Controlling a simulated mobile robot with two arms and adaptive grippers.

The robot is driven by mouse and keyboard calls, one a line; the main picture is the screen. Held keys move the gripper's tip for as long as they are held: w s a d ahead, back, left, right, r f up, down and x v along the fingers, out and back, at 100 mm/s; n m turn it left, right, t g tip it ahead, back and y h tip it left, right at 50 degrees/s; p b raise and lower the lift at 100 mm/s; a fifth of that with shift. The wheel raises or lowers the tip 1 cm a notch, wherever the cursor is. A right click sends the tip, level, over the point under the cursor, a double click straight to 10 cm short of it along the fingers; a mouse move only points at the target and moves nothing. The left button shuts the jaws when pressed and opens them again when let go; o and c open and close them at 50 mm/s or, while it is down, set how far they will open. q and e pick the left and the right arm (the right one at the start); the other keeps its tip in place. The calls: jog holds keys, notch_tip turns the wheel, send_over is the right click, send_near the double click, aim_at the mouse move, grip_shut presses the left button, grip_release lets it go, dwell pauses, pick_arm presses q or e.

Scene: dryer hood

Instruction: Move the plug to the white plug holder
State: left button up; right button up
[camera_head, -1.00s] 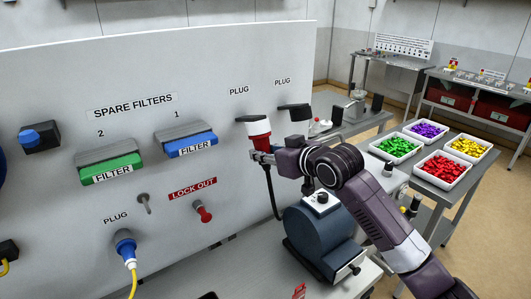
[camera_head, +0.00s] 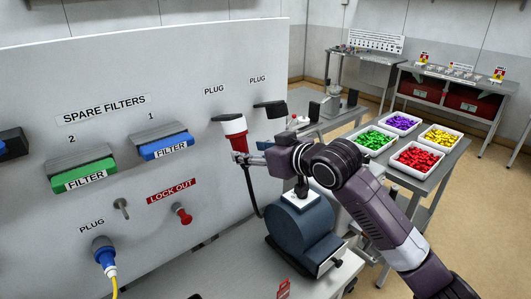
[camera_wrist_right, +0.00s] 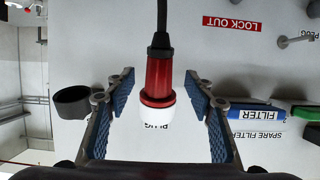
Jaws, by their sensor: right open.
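The plug (camera_head: 238,142) is red with a white collar and a black cable. My right gripper (camera_wrist_right: 160,77) is open, one blue-padded finger on each side of the plug, with visible gaps. In the head view, the right gripper (camera_head: 240,158) is at the plug's lower end. Whether the collar belongs to a white holder cannot be told. My left gripper is out of view.
A second black holder (camera_head: 268,108) is to the right. A blue plug (camera_head: 104,252) with a yellow cable is low on the left. Filters, a switch and a red lock-out knob (camera_head: 182,214) are on the panel. A blue-grey machine (camera_head: 302,232) stands below my right arm.

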jog(key=v, duration=0.7)
jog(key=shift+s, duration=0.1)
